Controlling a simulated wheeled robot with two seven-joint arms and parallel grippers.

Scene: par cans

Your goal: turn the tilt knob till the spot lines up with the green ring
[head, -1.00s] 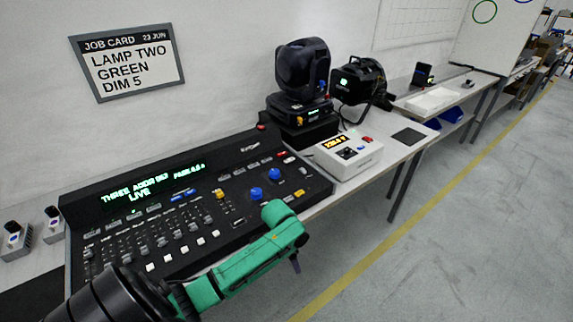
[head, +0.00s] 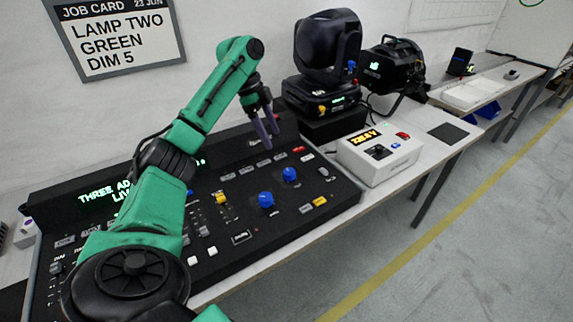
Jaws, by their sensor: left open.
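Two blue knobs, a nearer one (head: 266,200) and a farther one (head: 289,174), stand on the right part of the black lighting console (head: 330,197). Their labels are too small to read, so I cannot tell which is the tilt knob. My left gripper (head: 270,138) is open and empty, its purple fingers pointing down above the console's back edge, beyond and left of the farther knob, apart from both. A black moving-head lamp (head: 328,48) stands behind the console. My right gripper is out of view.
A white box with a yellow display (head: 378,155) stands right of the console. A second black lamp (head: 392,68) is behind it. A job card (head: 118,38) on the wall reads LAMP TWO GREEN DIM 5. My left arm covers much of the console's left half.

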